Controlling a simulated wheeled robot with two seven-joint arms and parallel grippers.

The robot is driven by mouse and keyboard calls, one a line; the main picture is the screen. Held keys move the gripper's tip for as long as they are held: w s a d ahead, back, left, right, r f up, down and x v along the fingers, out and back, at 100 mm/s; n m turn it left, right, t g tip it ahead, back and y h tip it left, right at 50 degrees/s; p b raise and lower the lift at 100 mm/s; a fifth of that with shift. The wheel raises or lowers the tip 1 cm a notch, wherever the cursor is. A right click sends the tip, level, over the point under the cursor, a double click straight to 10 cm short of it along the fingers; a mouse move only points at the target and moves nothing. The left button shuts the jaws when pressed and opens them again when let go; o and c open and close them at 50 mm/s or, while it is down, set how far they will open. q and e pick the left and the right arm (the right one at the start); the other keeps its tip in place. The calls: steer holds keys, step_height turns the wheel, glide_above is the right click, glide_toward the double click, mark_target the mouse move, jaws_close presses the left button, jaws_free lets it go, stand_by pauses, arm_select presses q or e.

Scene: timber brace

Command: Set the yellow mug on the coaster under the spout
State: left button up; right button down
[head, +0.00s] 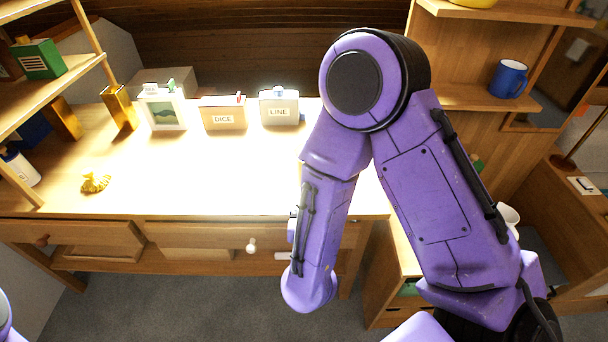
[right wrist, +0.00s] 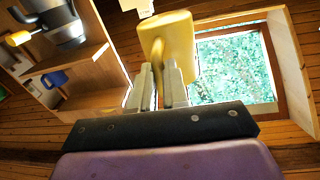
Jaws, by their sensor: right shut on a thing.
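The yellow mug (right wrist: 178,45) is in the right wrist view. My right gripper (right wrist: 160,78) is shut on it, with the fingers on either side of its handle. In the head view my right arm folds over the desk; its gripper and the yellow mug are hidden there. I see no coaster in either view. A grey and black fixture with a yellow tip (right wrist: 62,22) is at the upper left of the right wrist view; I cannot tell whether it has the spout. My left gripper is out of view.
A blue mug (head: 508,79) stands on the right shelf. A picture frame (head: 163,108), a dice box (head: 222,112) and a line box (head: 279,108) line the desk's back (head: 215,165). A yellow tassel-like thing (head: 95,183) lies at left. The desk's middle is clear.

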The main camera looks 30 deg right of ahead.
steer(key=w+d+f+m+g+h+b, duration=0.1)
steer(key=w+d+f+b, duration=0.1)
steer(key=b, duration=0.5)
steer(key=shift+w+f, duration=0.2)
steer(key=w, duration=0.2)
steer(key=w+d+f, duration=0.2)
steer(key=w, duration=0.1)
steer(key=shift+w+f, duration=0.15)
steer(key=shift+w, duration=0.2)
steer(key=w+f, duration=0.2)
steer(key=w+d+f, duration=0.1)
steer(key=w+f, duration=0.1)
steer(key=f, duration=0.1)
steer(key=shift+d, duration=0.1)
step_height(320, 180, down, 3)
steer(key=shift+f, duration=0.1)
